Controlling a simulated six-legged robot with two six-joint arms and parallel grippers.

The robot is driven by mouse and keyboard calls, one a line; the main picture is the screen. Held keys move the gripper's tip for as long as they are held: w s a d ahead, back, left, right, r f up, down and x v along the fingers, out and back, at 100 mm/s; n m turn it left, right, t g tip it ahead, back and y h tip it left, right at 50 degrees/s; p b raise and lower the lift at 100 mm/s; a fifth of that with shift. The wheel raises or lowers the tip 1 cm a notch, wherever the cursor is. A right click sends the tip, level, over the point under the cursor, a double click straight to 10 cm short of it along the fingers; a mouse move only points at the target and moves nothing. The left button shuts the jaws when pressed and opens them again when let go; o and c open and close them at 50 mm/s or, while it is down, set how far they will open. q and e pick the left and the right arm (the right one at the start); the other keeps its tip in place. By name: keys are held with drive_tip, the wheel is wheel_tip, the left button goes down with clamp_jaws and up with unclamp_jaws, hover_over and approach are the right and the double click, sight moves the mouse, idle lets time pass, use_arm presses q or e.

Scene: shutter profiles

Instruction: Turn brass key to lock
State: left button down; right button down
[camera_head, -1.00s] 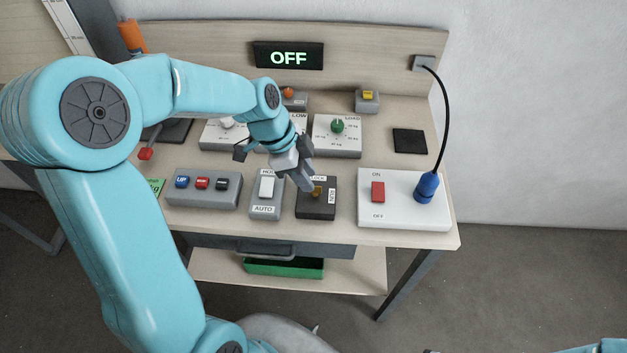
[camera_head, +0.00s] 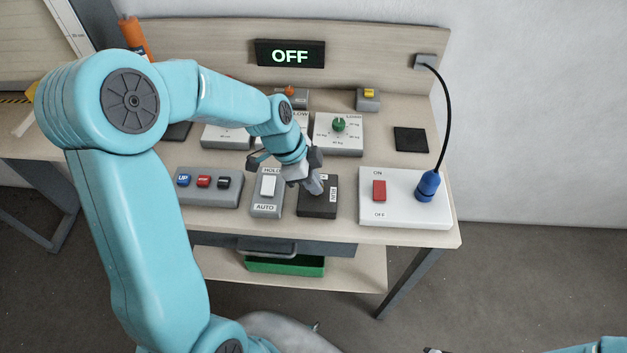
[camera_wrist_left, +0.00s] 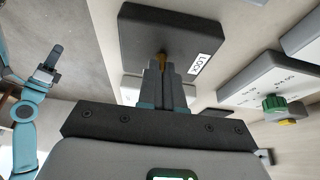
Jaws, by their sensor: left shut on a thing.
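The black key switch box (camera_head: 318,207) sits on the bench, between the grey HOLD/AUTO switch and the white ON/OFF panel. In the left wrist view the box (camera_wrist_left: 150,32) carries a white label with lettering, partly readable as LOCK. The brass key (camera_wrist_left: 161,60) stands up from the box face, and only a small part of it shows between my fingertips. My left gripper (camera_head: 315,187) is over the box, its fingers shut on the key; they also show in the left wrist view (camera_wrist_left: 163,78). In the head view the fingers hide the key.
A grey HOLD/AUTO switch (camera_head: 267,192) stands close at the left, and a white panel (camera_head: 400,212) with a red rocker and blue plug at the right. A dial box with a green knob (camera_head: 339,125) is behind. A display (camera_head: 290,54) reads OFF.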

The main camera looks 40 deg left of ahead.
use_arm(q)
drive_tip(key=shift+d, duration=0.1)
drive_tip(key=shift+f+n+t+y+b, duration=0.1)
drive_tip(key=shift+n+t+y+b, duration=0.25)
drive_tip(key=shift+n+b, duration=0.65)
drive_tip(key=n+t+y+b, duration=0.1)
drive_tip(key=n+b, duration=0.1)
drive_tip(key=n, duration=0.2)
drive_tip(key=shift+s+d+n, duration=0.1)
drive_tip(key=shift+d+n, duration=0.05)
drive_tip(key=shift+n, duration=0.15)
drive_tip(key=n+y+b, duration=0.1)
drive_tip(key=n+b, duration=0.2)
drive_tip(key=b, duration=0.1)
drive_tip(key=n+y+b, duration=0.2)
drive_tip(key=n+b, duration=0.2)
drive_tip(key=b, duration=0.1)
drive_tip(key=shift+d+f+t, duration=0.1)
drive_tip(key=shift+d+t, duration=0.1)
drive_tip(key=shift+t, duration=0.05)
drive_tip(key=n+y+b, duration=0.1)
drive_tip(key=n+b, duration=0.1)
drive_tip(key=n, duration=0.1)
drive_tip(key=shift+b, duration=0.3)
drive_tip(key=shift+r+n+y+b, duration=0.3)
drive_tip(key=shift+n+y+b, duration=0.1)
drive_tip(key=shift+n, duration=0.2)
drive_tip(key=c, duration=1.3)
unclamp_jaws()
